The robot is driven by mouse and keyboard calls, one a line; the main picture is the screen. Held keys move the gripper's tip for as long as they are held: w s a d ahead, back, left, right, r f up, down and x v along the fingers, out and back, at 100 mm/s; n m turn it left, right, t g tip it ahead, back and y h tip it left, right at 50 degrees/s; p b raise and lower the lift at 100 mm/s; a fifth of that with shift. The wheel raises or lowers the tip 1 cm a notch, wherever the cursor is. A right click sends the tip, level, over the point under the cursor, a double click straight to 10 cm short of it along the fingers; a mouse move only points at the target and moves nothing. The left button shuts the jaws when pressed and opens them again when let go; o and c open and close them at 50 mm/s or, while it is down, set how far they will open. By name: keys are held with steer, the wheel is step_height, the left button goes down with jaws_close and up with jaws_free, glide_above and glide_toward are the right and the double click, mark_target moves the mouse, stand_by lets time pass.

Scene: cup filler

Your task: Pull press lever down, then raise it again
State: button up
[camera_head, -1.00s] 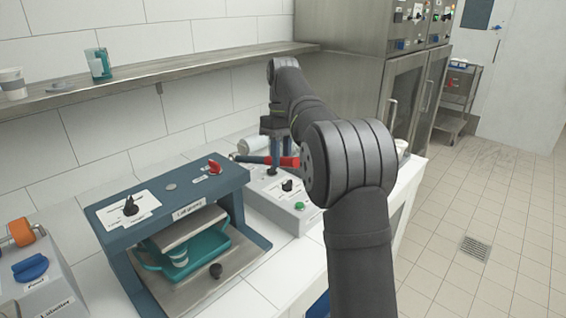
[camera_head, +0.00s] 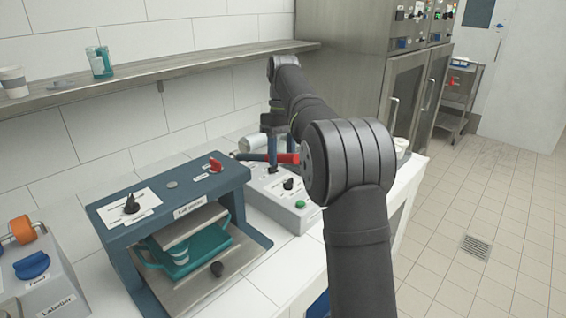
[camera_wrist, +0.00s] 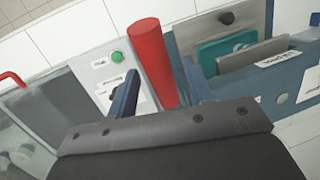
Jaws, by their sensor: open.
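The press lever is a dark bar with a red grip (camera_head: 287,158), lying nearly level over the grey machine in the head view. Its red grip also shows in the wrist view (camera_wrist: 151,62), between my two blue fingers. My gripper (camera_wrist: 160,86) is open around the grip, with a finger on each side. I cannot tell whether either finger touches it. In the head view my forearm hides the far end of the grip and part of my gripper (camera_head: 273,150).
The grey machine (camera_head: 290,210) has a green button and a black knob. A blue-framed machine (camera_head: 172,205) with a teal tray stands left of it, and a labeller (camera_head: 40,285) at the far left. A shelf (camera_head: 150,72) with cups runs along the wall. Floor is clear at right.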

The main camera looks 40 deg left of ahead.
steer(key=shift+d+f, duration=0.3)
steer(key=shift+f, duration=0.05)
step_height(320, 180, down, 11)
steer(key=d+y, duration=0.1)
steer(key=y, duration=0.5)
steer(key=shift+n, duration=0.3)
steer(key=shift+d, duration=0.1)
